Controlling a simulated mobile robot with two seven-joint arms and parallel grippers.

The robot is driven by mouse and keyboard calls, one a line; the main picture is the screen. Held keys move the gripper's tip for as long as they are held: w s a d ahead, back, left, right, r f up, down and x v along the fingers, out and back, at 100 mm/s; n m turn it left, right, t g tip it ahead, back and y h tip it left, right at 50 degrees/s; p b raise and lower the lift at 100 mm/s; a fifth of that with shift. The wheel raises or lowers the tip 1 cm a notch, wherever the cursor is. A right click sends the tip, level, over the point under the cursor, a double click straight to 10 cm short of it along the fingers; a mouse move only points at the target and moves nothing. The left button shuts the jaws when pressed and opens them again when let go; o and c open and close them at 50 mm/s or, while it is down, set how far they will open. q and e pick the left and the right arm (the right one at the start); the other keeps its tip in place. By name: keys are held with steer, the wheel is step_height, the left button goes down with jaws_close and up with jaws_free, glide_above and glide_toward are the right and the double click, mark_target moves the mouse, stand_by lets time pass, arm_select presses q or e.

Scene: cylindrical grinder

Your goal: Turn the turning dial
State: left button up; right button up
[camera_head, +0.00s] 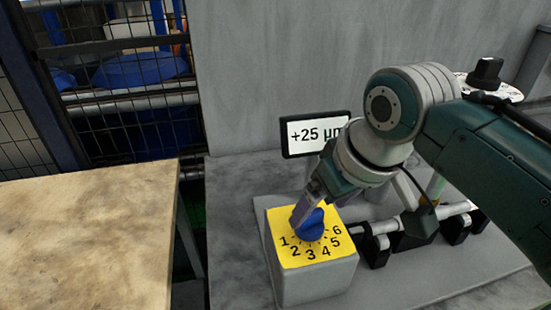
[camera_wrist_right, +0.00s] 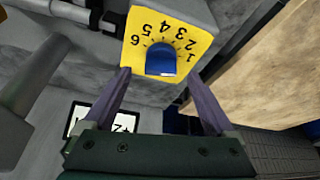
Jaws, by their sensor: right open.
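The turning dial (camera_head: 312,227) is a blue knob on a yellow plate (camera_head: 290,257) numbered 1 to 6, on top of a grey box (camera_head: 318,285). It also shows in the right wrist view (camera_wrist_right: 161,60), upside down. My right gripper (camera_head: 304,214) reaches down to the dial from above and behind. In the right wrist view its two purple fingers (camera_wrist_right: 159,76) are spread, with the dial lying between and just beyond the tips. A gap shows on both sides, and I cannot tell whether either finger touches the knob. My left gripper is not in view.
A display reading "+25 µm" (camera_head: 302,136) stands behind the box, partly hidden by my right arm. A shaft with black supports (camera_head: 412,232) lies to the right. A black knob (camera_head: 486,73) sits at the upper right. A wooden table (camera_head: 85,235) is at the left.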

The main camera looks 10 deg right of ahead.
mark_target(316, 215)
steer(key=b+x, duration=0.1)
steer(key=x, duration=0.4)
steer(key=shift+a, duration=0.1)
steer(key=shift+r, duration=0.1)
steer(key=c, duration=1.3)
steer(key=shift+n, duration=0.3)
steer(key=shift+n+y, duration=0.4)
steer(key=shift+n, duration=0.5)
steer(key=shift+n+g+y+b, duration=0.55)
steer(key=shift+n+g+y, duration=0.05)
steer(key=shift+n, duration=1.1)
